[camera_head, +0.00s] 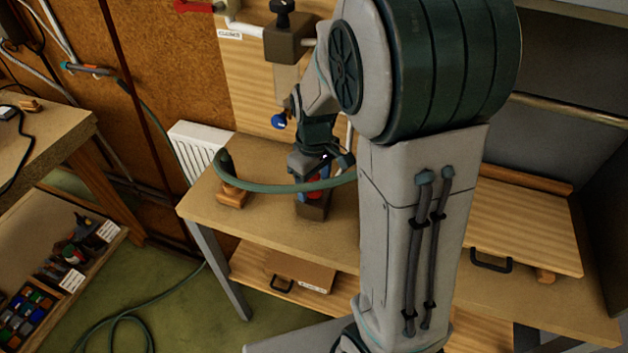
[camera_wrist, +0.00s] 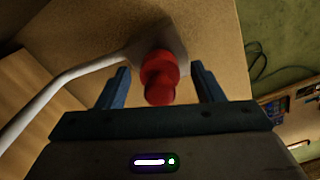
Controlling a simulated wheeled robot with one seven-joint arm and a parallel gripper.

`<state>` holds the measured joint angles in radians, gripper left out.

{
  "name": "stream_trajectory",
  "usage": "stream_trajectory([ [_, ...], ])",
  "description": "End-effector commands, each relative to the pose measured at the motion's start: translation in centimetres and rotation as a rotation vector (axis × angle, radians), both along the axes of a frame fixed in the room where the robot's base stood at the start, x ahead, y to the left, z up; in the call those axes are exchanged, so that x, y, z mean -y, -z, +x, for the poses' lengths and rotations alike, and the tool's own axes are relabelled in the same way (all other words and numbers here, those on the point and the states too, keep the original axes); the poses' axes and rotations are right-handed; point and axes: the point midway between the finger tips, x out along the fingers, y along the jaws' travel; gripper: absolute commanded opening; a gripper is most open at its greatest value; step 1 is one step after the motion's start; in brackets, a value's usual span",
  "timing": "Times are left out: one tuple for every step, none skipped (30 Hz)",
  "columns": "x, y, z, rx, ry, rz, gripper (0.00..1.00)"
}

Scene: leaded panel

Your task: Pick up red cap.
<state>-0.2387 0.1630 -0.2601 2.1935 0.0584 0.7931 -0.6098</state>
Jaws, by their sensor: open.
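A white pipe (camera_wrist: 75,72) runs to that fitting from the left. My gripper (camera_wrist: 160,82) is open, with one dark blue finger on each side of the cap. I cannot tell whether either finger touches it. In the head view my gripper (camera_head: 320,170) is low over the workbench, and a bit of the red cap (camera_head: 314,188) shows beneath it. My own arm hides much of the bench's middle.
The workbench (camera_head: 265,225) carries a green hose (camera_head: 285,188) that loops beside my gripper, near a wooden block (camera_head: 232,193). A brown block with a black knob (camera_head: 288,40) is on the back board. A white radiator (camera_head: 195,148) stands behind left.

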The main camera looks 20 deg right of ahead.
Motion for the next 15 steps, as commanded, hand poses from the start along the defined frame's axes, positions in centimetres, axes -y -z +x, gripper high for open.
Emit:
stream_trajectory([
  [0.01, 0.22, 0.00, 0.000, 0.000, 0.000, 0.61],
  [0.01, 0.29, 0.03, 0.001, 0.000, 0.000, 0.61],
  [0.01, 0.34, 0.04, 0.002, 0.000, 0.000, 0.61],
  [0.02, 0.34, 0.05, 0.002, 0.001, 0.000, 0.61],
  [0.02, 0.34, 0.05, 0.002, 0.001, 0.000, 0.61],
  [0.01, 0.33, 0.04, 0.002, 0.001, 0.000, 0.61],
  [0.01, 0.33, 0.04, 0.002, 0.001, 0.000, 0.61],
  [0.01, 0.32, 0.04, 0.002, 0.001, 0.000, 0.61],
  [0.01, 0.32, 0.04, 0.002, 0.001, 0.000, 0.50],
  [0.01, 0.32, 0.04, 0.002, 0.001, 0.000, 0.41],
  [0.01, 0.32, 0.04, 0.002, 0.001, 0.000, 0.33],
  [0.01, 0.31, 0.04, 0.002, 0.001, 0.000, 0.22],
  [0.01, 0.31, 0.04, 0.002, 0.001, 0.000, 0.16],
  [0.01, 0.31, 0.04, 0.002, 0.001, 0.000, 0.16],
  [0.01, 0.31, 0.04, 0.002, 0.001, 0.000, 0.16],
])
